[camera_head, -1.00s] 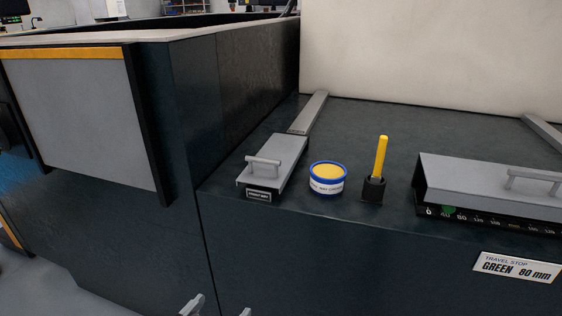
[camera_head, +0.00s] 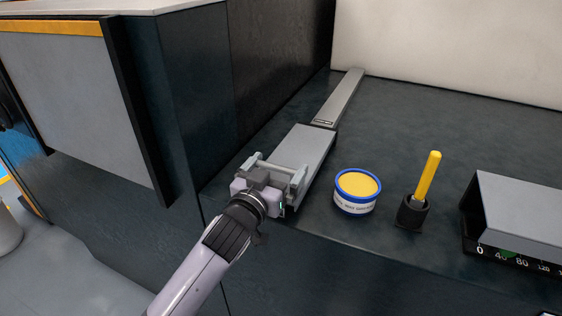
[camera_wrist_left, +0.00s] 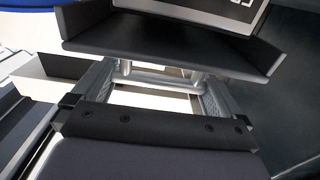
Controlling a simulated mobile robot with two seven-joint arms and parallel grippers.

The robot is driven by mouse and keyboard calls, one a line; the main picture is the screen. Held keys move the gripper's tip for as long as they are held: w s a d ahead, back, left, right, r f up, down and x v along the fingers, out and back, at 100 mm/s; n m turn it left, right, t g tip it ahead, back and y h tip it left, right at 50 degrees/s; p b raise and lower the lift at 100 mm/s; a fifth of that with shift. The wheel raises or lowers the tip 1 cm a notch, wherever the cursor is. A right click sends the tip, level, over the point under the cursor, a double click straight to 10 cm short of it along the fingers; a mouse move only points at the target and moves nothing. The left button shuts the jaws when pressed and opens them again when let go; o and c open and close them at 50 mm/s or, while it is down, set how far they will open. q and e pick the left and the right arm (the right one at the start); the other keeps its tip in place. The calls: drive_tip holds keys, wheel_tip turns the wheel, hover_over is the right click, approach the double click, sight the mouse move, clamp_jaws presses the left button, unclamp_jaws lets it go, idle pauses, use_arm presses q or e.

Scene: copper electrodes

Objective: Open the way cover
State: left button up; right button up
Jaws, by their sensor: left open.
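The way cover (camera_head: 306,150) is a long grey metal cover on the dark machine top, with a bar handle (camera_head: 280,170) near its front end. It lies flat, in line with a grey rail. My left gripper (camera_head: 275,172) is at the cover's front end, its two fingers open on either side of the handle. In the left wrist view the fingers (camera_wrist_left: 155,90) stand apart with the handle bar (camera_wrist_left: 155,77) between them; I cannot tell whether they touch it. My gripper hides the front label in the head view. My right gripper is not in view.
A blue tub with yellow contents (camera_head: 356,190) and a yellow-handled brush in a black holder (camera_head: 412,208) stand right of the cover. A second grey cover with a scale (camera_head: 520,215) is farther right. A dark machine wall (camera_head: 275,70) rises at left.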

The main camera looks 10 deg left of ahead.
use_arm(q)
drive_tip(key=shift+x, duration=1.1)
drive_tip(key=c, duration=1.2)
drive_tip(key=shift+w+r, duration=0.1)
drive_tip(key=shift+r, duration=0.55)
drive_tip(key=w+r+g+y, duration=0.1)
drive_tip(key=w+r+g, duration=0.1)
drive_tip(key=r, duration=0.3)
drive_tip(key=w+d+r+g, duration=0.1)
drive_tip(key=w+r+g, duration=0.1)
drive_tip(key=r, duration=0.3)
drive_tip(key=shift+w+d+r+g+y, duration=0.3)
drive_tip(key=shift+g+y, duration=0.1)
drive_tip(key=shift+g, duration=0.4)
drive_tip(key=shift+w+d+r, duration=0.2)
drive_tip(key=shift+w+r, duration=0.65)
drive_tip(key=shift+r, duration=0.15)
drive_tip(key=o, duration=1.2)
drive_tip(key=shift+w+f, duration=0.1)
